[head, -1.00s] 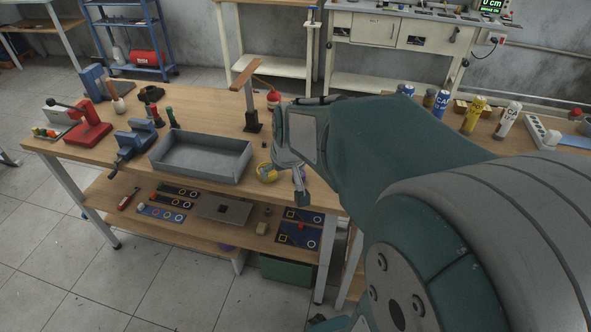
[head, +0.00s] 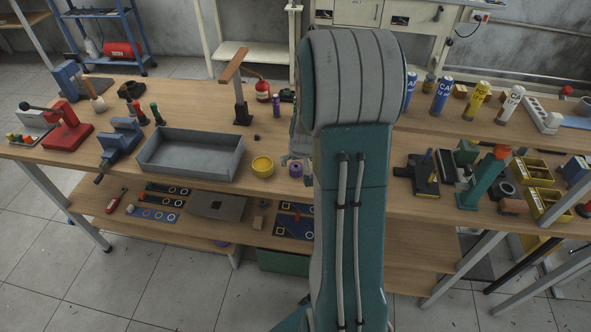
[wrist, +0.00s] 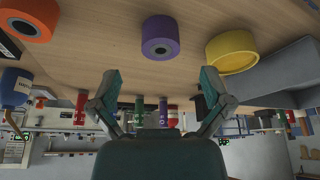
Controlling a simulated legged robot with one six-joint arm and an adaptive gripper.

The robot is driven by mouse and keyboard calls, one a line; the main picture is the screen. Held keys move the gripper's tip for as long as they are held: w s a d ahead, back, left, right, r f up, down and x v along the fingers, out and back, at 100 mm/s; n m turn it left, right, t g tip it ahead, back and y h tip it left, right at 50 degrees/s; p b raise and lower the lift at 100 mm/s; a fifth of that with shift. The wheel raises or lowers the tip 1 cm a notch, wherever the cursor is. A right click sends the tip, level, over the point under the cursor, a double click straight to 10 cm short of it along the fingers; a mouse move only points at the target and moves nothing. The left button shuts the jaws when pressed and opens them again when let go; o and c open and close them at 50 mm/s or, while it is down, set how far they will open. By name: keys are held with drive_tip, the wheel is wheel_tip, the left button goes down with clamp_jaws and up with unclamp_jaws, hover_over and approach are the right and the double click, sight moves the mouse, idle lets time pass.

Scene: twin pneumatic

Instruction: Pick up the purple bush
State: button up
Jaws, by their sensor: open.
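In the head view the gripper is mostly hidden behind my arm.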

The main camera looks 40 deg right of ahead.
sight(296, 167)
drive_tip(key=x, duration=0.5)
drive_tip(key=shift+w+f, duration=0.1)
drive_tip(key=shift+f, duration=0.05)
clamp_jaws()
